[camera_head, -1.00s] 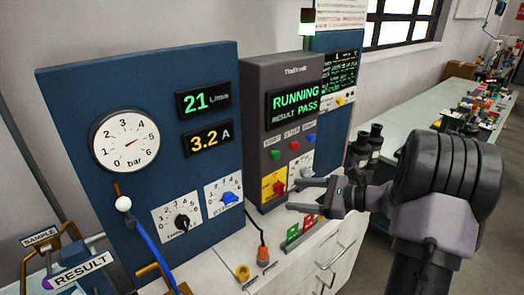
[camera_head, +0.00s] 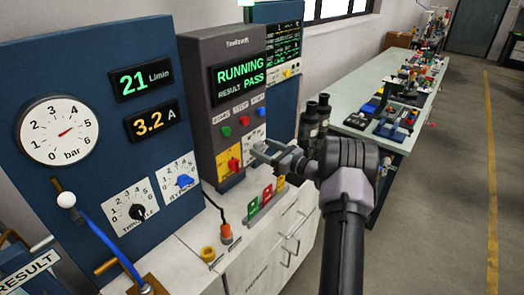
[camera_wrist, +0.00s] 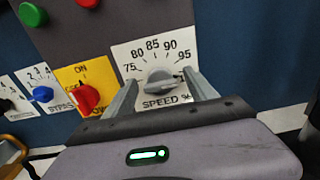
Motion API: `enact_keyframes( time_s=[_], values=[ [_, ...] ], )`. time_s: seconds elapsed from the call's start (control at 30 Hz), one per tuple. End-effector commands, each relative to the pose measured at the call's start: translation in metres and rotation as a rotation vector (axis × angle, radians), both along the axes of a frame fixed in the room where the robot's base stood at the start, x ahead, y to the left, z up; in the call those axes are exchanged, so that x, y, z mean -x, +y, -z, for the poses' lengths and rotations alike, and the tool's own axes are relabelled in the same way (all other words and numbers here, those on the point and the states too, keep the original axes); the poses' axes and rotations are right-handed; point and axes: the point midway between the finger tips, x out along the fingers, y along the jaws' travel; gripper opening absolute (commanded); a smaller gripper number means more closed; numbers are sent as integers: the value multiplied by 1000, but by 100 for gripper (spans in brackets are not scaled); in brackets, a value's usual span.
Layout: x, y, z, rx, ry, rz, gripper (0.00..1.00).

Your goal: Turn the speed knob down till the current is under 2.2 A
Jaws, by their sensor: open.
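The speed knob (camera_wrist: 160,80) is a grey knob on a white SPEED % plate marked 75 to 95. In the wrist view it sits between the two fingers of my gripper (camera_wrist: 160,76), which is open around it. Its light mark seems to lie on the right, toward 95. In the head view my gripper (camera_head: 260,151) is in front of the speed plate (camera_head: 254,136) and hides the knob. The current display (camera_head: 151,120) reads 3.2 A in yellow.
The red ON switch (camera_wrist: 86,99) on its yellow plate is close left of the speed plate. A blue bypass knob (camera_head: 183,181) and black throttle knob (camera_head: 137,212) are further left. Green and red buttons (camera_head: 225,131) are above.

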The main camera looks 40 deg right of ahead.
Motion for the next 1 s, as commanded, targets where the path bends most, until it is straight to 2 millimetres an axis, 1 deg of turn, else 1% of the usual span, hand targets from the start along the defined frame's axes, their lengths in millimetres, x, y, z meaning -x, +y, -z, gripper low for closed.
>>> enact_keyframes(
  time_s=[0.13,0.4,0.57,0.7,0.73,1.0],
  values=[
    [-10,3,0,1,-1,-1,65],
    [-11,3,-1,0,0,0,65],
    [-11,3,-1,0,0,0,34],
    [-11,3,-1,1,0,0,7],
    [-11,3,-1,1,0,0,3],
    [-11,3,2,47,-13,0,3]
  ],
)
